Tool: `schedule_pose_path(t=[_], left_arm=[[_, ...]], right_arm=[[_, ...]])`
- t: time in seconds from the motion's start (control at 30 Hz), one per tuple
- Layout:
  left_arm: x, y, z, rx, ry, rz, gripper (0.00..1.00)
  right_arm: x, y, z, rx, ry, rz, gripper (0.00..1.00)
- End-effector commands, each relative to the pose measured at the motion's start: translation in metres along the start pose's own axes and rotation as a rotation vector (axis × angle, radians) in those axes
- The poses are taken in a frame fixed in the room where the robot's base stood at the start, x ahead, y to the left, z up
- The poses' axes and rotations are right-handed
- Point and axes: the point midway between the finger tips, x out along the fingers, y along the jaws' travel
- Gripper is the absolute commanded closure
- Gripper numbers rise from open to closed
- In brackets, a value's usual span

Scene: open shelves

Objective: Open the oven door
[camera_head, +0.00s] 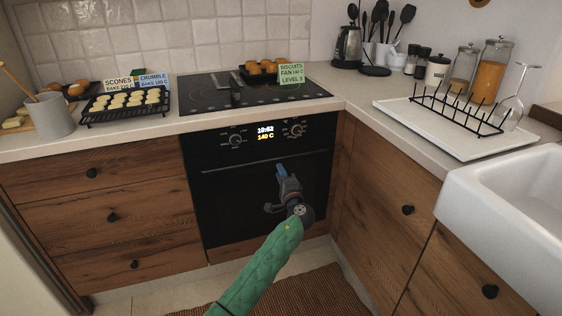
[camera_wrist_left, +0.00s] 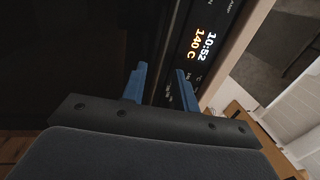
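The black built-in oven (camera_head: 262,140) sits under the cooktop, with lit readouts of 10:52 and 140 C between two knobs. Its door (camera_head: 232,205) is shut, with a thin dark handle line (camera_head: 225,168) along its top. My left gripper (camera_head: 280,168) is in front of the upper right part of the door, near the handle line. In the left wrist view its two blue fingers (camera_wrist_left: 160,84) are apart, and the dark handle strip appears between or just beyond them. Whether they touch it is hard to tell. My right gripper is in neither view.
A tray of scones (camera_head: 125,103) and a grey crock (camera_head: 49,115) stand on the left counter. A muffin tray (camera_head: 262,68) is on the cooktop (camera_head: 200,95). A drying rack (camera_head: 455,110) and white sink (camera_head: 510,200) are at right. A brown rug (camera_head: 300,293) lies before the oven.

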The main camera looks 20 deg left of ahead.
Motion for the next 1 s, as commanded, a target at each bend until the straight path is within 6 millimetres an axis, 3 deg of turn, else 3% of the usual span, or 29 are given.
schedule_pose_path(t=[0.17,0.6,1.0], left_arm=[[0.011,-0.001,-0.001,0.013,0.005,-0.002,0.71],[0.068,-0.001,-0.001,0.012,0.004,0.000,0.71],[0.077,0.000,-0.001,0.010,0.005,0.002,0.71]], right_arm=[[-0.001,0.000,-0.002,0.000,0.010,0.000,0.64],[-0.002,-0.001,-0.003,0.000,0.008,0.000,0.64],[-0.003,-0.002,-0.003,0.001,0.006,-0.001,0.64]])
